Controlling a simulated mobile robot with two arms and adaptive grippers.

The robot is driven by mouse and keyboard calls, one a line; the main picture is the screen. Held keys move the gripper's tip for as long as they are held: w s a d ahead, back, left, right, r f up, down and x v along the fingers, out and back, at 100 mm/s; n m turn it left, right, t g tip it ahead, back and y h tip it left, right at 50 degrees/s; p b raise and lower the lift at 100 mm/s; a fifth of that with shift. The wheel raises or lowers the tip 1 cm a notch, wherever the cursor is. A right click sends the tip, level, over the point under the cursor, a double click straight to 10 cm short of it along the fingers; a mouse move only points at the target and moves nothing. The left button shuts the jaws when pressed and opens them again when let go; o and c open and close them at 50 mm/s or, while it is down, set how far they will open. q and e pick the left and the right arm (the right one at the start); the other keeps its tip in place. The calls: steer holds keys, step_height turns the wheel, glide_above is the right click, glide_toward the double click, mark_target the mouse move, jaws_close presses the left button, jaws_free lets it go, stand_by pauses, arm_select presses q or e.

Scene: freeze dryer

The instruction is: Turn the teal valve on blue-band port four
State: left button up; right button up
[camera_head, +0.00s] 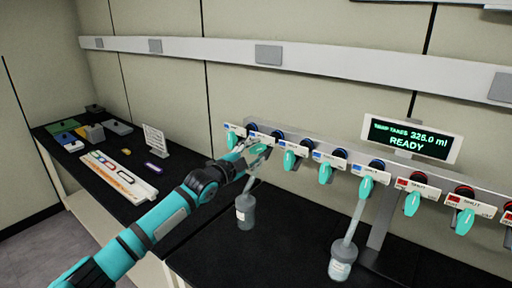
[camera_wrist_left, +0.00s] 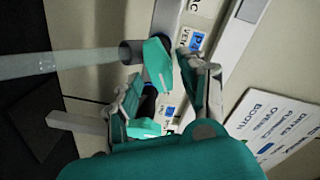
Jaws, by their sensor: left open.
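A row of teal valves, such as this one (camera_head: 325,173), hangs along the rail. The left ports have blue bands and the right ones red; their numbers are too small to read in the head view. My left gripper (camera_head: 258,153) is open at the left part of the row, near the blue-band valve that has a tube and flask (camera_head: 246,209) below it. In the left wrist view, a teal valve (camera_wrist_left: 157,66) sits just ahead of the open fingers (camera_wrist_left: 168,98), and another teal piece (camera_wrist_left: 144,127) shows beside the left finger. Contact cannot be told. My right gripper is not in view.
A second flask (camera_head: 341,260) hangs by a tube further right. A display (camera_head: 410,139) reading READY stands behind the rail. A white sign (camera_head: 156,141), a strip tray (camera_head: 117,176) and small boxes are on the left bench. The black bench front is mostly clear.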

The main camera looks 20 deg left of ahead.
arm_select(q)
steer(key=shift+w+d, duration=0.15)
steer(key=shift+w, duration=0.35)
jaws_close()
